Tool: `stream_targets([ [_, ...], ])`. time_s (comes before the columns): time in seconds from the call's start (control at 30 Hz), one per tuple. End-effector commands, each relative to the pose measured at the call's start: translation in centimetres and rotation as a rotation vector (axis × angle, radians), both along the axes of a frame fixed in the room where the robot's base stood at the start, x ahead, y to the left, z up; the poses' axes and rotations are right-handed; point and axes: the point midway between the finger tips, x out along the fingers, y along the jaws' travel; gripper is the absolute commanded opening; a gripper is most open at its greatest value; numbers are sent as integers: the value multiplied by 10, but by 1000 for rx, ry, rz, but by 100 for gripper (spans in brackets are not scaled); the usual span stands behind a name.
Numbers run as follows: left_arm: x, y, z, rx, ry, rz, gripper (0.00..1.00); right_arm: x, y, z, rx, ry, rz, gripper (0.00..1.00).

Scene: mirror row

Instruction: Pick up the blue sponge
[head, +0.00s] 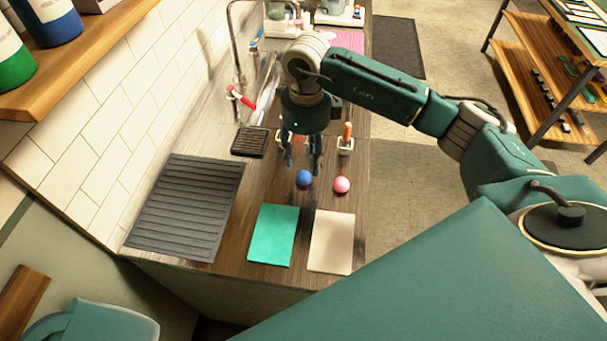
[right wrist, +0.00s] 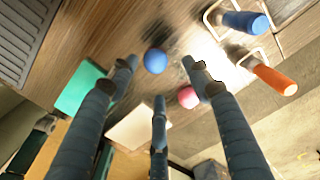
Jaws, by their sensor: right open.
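The blue sponge (head: 304,178) is a small round ball on the wooden counter, beside a pink ball (head: 342,185) to its right. My right gripper (head: 303,164) hangs above and close to the blue sponge with its fingers pointing down, open and empty. In the right wrist view, the blue sponge (right wrist: 155,61) shows between the spread fingers of the right gripper (right wrist: 159,76), and the pink ball (right wrist: 188,97) is partly hidden behind a finger. I cannot tell how high the fingertips are above the sponge. My left gripper is not in view.
A green mat (head: 273,235) and a beige mat (head: 331,242) lie in front of the balls. A grey ribbed mat (head: 187,207) is at left by the tiled wall. A faucet (head: 233,45) rises at the back left.

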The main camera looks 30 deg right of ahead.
Motion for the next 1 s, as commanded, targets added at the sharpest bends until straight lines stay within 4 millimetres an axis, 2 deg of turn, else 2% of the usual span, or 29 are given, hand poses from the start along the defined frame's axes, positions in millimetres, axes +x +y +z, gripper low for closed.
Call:
stream_targets([
  [0.2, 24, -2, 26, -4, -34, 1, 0, -6, 8, -27, 3, 8, 1, 49],
  [0.3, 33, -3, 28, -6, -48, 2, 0, -5, 6, -42, 1, 6, -1, 49],
  [0.6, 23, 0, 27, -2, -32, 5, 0, -4, 6, -50, 2, 1, 0, 49],
  [0.63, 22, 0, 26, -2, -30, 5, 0, -4, 6, -50, 2, 1, 0, 47],
  [0.8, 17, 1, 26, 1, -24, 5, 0, -4, 6, -50, 2, 1, 0, 16],
  [1.0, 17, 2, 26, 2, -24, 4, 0, -4, 6, -50, 2, 1, 0, 16],
])
